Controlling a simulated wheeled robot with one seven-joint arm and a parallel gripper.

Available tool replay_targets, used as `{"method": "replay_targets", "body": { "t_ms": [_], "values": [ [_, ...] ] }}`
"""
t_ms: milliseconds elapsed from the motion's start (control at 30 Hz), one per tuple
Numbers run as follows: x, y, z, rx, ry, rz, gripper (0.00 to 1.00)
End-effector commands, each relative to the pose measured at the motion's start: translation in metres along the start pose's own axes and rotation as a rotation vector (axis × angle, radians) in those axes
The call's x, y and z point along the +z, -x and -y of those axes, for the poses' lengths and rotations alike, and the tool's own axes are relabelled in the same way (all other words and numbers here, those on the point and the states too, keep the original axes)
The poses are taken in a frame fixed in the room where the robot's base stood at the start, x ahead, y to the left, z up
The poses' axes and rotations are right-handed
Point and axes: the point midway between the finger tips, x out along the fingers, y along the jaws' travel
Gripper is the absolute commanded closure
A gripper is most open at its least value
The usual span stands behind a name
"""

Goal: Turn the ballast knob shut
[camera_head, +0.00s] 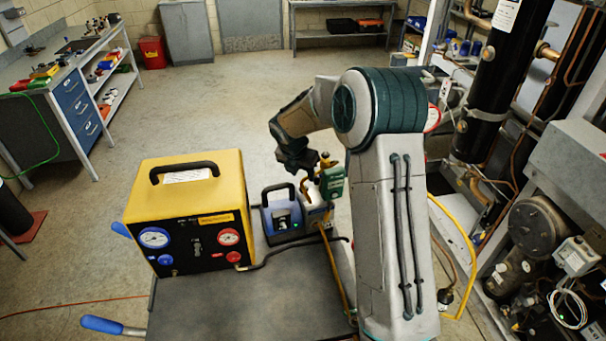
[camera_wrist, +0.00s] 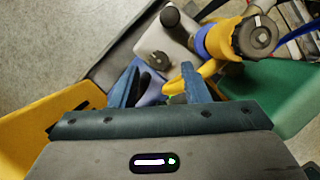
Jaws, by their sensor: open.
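My gripper (camera_wrist: 160,88) is open, with its two blue-grey fingers apart and nothing held between them. In the head view my gripper (camera_head: 303,163) hangs from the bent arm above the cart, close to a small pump (camera_head: 318,213) with a light body. The wrist view shows a pale pump body (camera_wrist: 158,42) with a black rounded part on top, just beyond the fingertips. A dark ribbed round knob (camera_wrist: 258,36) on a yellow fitting lies right of and beyond the fingers, apart from them. I cannot tell for sure whether it is the ballast knob, or how far it is turned.
A yellow machine with gauges (camera_head: 190,215) stands on the cart (camera_head: 250,310) at left. A blue unit (camera_head: 283,215) sits beside the pump. A green item (camera_head: 332,181) stands close to my gripper. Yellow hoses and the compressor rack (camera_head: 570,165) are at right. Open floor lies behind.

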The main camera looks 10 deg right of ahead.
Motion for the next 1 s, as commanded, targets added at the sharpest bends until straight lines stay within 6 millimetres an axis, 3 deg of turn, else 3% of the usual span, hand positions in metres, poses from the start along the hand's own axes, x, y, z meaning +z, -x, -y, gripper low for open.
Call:
{"method": "replay_targets", "body": {
  "t_ms": [300,433,1000],
  "values": [
    [-0.012,0.026,-0.012,-0.079,-0.251,0.005,0.58],
    [-0.013,0.023,-0.012,-0.083,-0.272,0.004,0.58],
    [-0.015,-0.064,-0.005,-0.083,-0.27,0.004,0.58]
  ]
}}
